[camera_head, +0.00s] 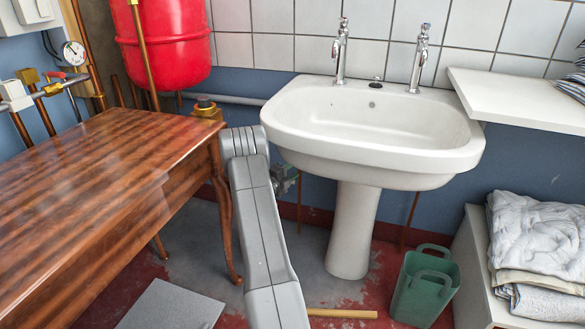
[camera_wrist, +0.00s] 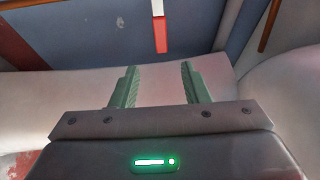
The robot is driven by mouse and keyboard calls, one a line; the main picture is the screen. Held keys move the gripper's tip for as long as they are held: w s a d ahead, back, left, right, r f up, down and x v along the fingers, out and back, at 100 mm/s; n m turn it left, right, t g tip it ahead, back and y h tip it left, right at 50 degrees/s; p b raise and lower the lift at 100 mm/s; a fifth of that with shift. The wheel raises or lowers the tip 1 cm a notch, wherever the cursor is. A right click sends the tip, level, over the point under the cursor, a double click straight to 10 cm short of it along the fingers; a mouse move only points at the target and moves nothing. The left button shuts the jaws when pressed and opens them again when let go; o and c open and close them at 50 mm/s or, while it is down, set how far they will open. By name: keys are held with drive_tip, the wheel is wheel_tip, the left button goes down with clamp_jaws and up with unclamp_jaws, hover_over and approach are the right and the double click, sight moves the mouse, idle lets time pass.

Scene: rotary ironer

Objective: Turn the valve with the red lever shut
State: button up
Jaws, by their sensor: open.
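A small red lever (camera_head: 54,75) shows at the far left in the head view, on brass pipework beside a round pressure gauge (camera_head: 74,53). In the wrist view, a narrow white and red strip (camera_wrist: 160,35) stands out against the blue wall, beyond the fingers; I cannot tell whether it is a lever. My gripper (camera_wrist: 158,67) is open, with nothing between its two green fingers. It is apart from the strip.
A white sink (camera_head: 372,130) on a pedestal (camera_head: 352,230) stands right of my arm. A wooden table (camera_head: 100,195) fills the left. A red tank (camera_head: 175,40) hangs behind it. A green bin (camera_head: 425,285) and folded textiles (camera_head: 535,240) are at the right.

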drive_tip(key=shift+b+x, duration=2.05)
drive_tip(key=shift+x, duration=4.9)
drive_tip(key=shift+r, duration=0.1)
drive_tip(key=shift+s, duration=0.1)
drive_tip(key=p+v, duration=0.5)
drive_tip(key=v, duration=0.9)
drive_tip(key=b+x, duration=0.5)
drive_tip(key=x, duration=0.9)
drive_tip(key=shift+d, duration=0.1)
drive_tip(key=shift+r+n, duration=0.5)
drive_tip(key=shift+n, duration=0.2)
